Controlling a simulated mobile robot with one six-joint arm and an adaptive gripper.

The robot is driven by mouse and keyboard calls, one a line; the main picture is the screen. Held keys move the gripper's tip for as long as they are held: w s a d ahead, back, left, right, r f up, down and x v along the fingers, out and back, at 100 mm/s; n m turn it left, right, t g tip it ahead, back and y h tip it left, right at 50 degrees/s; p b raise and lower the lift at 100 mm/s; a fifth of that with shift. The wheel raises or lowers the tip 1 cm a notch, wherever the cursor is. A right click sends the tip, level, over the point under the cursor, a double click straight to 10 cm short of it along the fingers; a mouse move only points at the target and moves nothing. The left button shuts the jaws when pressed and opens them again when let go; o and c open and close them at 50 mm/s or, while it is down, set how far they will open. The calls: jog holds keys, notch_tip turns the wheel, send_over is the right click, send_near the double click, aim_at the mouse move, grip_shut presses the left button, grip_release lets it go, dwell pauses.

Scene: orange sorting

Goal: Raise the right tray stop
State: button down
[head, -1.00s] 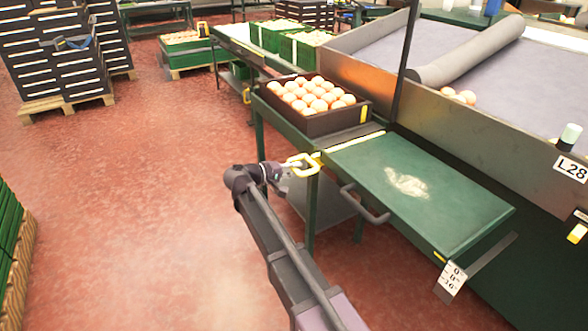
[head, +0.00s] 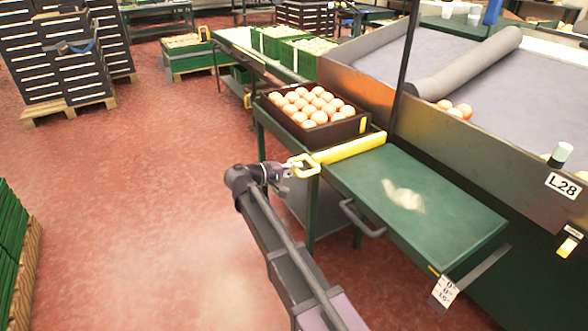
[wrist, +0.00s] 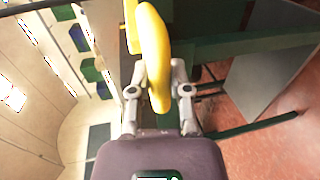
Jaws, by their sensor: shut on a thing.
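The right tray stop is a yellow bar (head: 352,149) that stands up across the green table, between the tray of oranges and the bare table top. Its yellow loop handle (head: 304,166) is at the bar's left end, at the table's near-left edge. My gripper (head: 287,168) is shut on this handle. In the wrist view the yellow handle (wrist: 153,50) runs between the two fingers of my gripper (wrist: 158,85). The dark tray (head: 335,135) full of oranges stands just behind the bar.
The green table top (head: 450,215) in front of the bar is bare except for a pale worn patch. A grey rail handle (head: 362,218) sticks out from its near side. A thin dark post (head: 404,75) rises behind the bar.

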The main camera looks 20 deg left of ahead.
jog(key=shift+w+r, duration=0.15)
jog(key=shift+r, duration=0.05)
jog(key=c, duration=0.6)
grip_release()
jog(key=shift+r, duration=0.1)
jog(key=shift+o, duration=0.2)
jog(key=shift+s, duration=0.2)
